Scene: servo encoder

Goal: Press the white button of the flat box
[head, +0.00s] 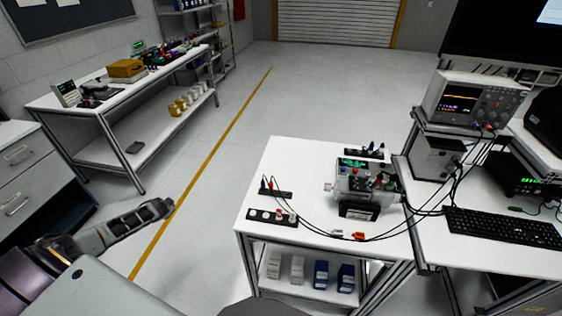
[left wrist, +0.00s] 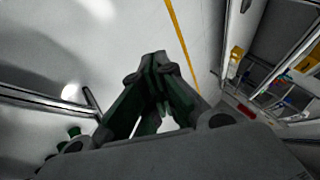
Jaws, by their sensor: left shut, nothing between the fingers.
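A flat black box (head: 268,218) with a row of small round buttons lies on the white table near its left front edge. Red and pale buttons show towards its right end; the white one is too small to tell for certain. My left gripper (head: 163,208) is shut and empty over the floor, left of the table and well apart from the box. In the left wrist view its closed fingers (left wrist: 158,62) point over the grey floor, and the box is not visible there. My right gripper is not in view.
On the white table (head: 310,158) stand a metal device (head: 366,188) and a black strip with probes (head: 364,153). Black cables loop near the box. A bench with an oscilloscope (head: 470,103) and keyboard (head: 505,230) adjoins on the right. Open floor separates the gripper and table.

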